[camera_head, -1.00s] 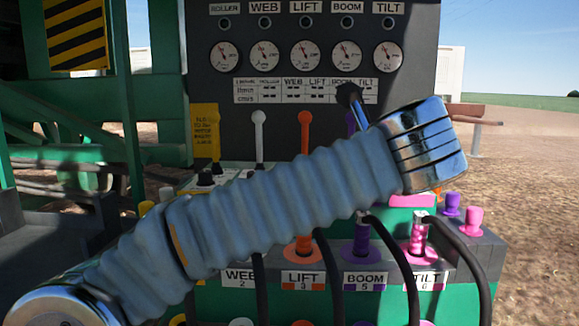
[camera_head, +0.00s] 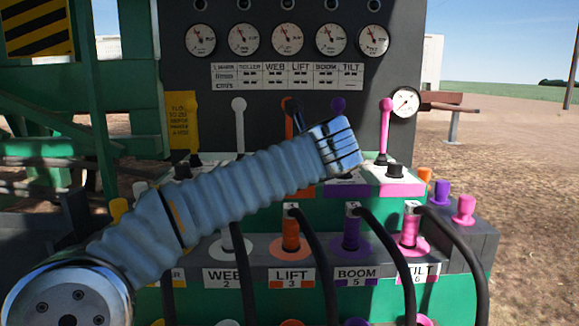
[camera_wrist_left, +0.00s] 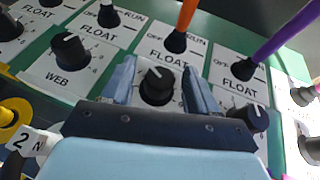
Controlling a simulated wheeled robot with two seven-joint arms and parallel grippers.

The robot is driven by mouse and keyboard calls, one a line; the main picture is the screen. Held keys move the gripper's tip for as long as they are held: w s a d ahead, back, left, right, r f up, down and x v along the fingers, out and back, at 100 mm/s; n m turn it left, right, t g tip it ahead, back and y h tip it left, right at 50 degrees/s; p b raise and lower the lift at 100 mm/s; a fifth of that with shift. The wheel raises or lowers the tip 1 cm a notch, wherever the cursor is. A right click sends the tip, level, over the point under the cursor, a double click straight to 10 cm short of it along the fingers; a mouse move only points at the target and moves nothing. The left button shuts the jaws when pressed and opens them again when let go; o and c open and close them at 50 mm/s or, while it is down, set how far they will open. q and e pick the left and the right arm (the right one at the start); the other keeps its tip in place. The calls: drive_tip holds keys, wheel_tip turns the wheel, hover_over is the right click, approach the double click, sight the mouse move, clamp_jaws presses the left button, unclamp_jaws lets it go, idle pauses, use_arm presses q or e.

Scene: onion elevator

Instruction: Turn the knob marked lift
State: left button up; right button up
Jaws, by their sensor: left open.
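In the left wrist view my left gripper (camera_wrist_left: 158,70) is open, with one finger on each side of a black knob (camera_wrist_left: 157,85). I cannot tell whether either finger touches it. This knob sits below the FLOAT knob (camera_wrist_left: 176,42) by the orange lever, in the lift column; its own label is hidden by the gripper. A knob labelled WEB (camera_wrist_left: 70,51) is to its left. My right gripper is not in view.
Another black knob (camera_wrist_left: 250,117) is close to the right finger. The orange lever (camera_wrist_left: 187,14) and purple lever (camera_wrist_left: 285,37) rise beyond the fingers. In the head view, black hoses (camera_head: 323,260) hang from the couplings, and a pink lever (camera_head: 385,130) stands right of my wrist.

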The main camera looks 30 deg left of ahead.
use_arm(q)
drive_tip(key=shift+w+a+f, duration=0.1)
drive_tip(key=shift+w+a, duration=0.15)
drive_tip(key=c, duration=1)
drive_tip(key=shift+o, duration=0.2)
drive_tip(key=shift+f, duration=0.1)
